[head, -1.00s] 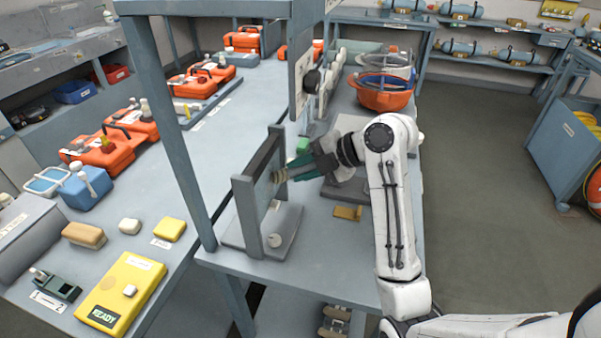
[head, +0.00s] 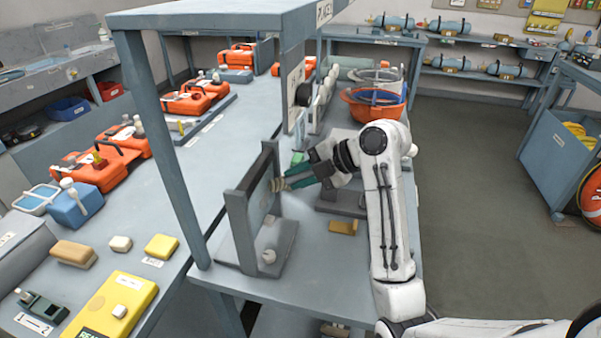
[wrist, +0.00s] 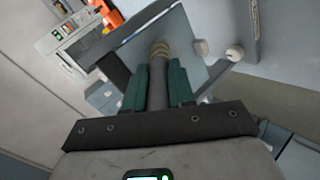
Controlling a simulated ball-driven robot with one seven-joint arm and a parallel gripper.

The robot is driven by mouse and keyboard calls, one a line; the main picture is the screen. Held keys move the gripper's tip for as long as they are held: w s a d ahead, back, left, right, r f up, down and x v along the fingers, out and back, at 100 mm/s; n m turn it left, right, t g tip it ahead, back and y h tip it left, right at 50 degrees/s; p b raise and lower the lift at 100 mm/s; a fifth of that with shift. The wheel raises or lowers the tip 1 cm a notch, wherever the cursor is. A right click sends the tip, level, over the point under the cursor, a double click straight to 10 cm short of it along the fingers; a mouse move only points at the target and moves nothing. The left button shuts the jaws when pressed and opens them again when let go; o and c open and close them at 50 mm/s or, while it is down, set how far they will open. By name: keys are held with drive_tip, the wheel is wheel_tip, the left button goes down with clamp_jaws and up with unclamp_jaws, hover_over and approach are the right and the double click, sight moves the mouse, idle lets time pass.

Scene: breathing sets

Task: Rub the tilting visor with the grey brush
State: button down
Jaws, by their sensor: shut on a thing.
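The tilting visor (head: 257,200) is a pane in a dark grey upright frame on a flat grey base; its pane also shows in the wrist view (wrist: 195,45). My gripper (head: 300,181) is on the right of the frame, pointing left at the pane. In the wrist view, its green fingers (wrist: 158,82) are shut on the dark handle of the grey brush (wrist: 157,92). The brush's tan ribbed head (wrist: 160,52) points at the pane and overlaps it. In the head view, the brush tip (head: 277,184) is at or very close to the pane; contact cannot be told.
A blue-grey post (head: 180,160) stands left of the visor. Orange cases (head: 105,160), sponges (head: 160,247) and a yellow box (head: 110,305) lie on the left bench.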

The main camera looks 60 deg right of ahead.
drive_tip(key=s+a, duration=0.2)
drive_tip(key=a, duration=0.4)
idle(0.6)
drive_tip(key=shift+s+d+p, duration=0.2)
drive_tip(key=shift+s+d, duration=0.15)
drive_tip(key=shift+s, duration=0.6)
drive_tip(key=shift+s+d+p, duration=0.15)
drive_tip(key=shift+s+d, duration=0.2)
drive_tip(key=shift+s, duration=0.55)
drive_tip(key=shift+s+d+p, duration=0.2)
drive_tip(key=shift+s+d, duration=0.15)
drive_tip(key=shift+s, duration=0.6)
drive_tip(key=shift+s+d, duration=0.3)
drive_tip(key=shift+s, duration=0.4)
drive_tip(key=shift+s+d, duration=0.25)
drive_tip(key=shift+s, duration=0.45)
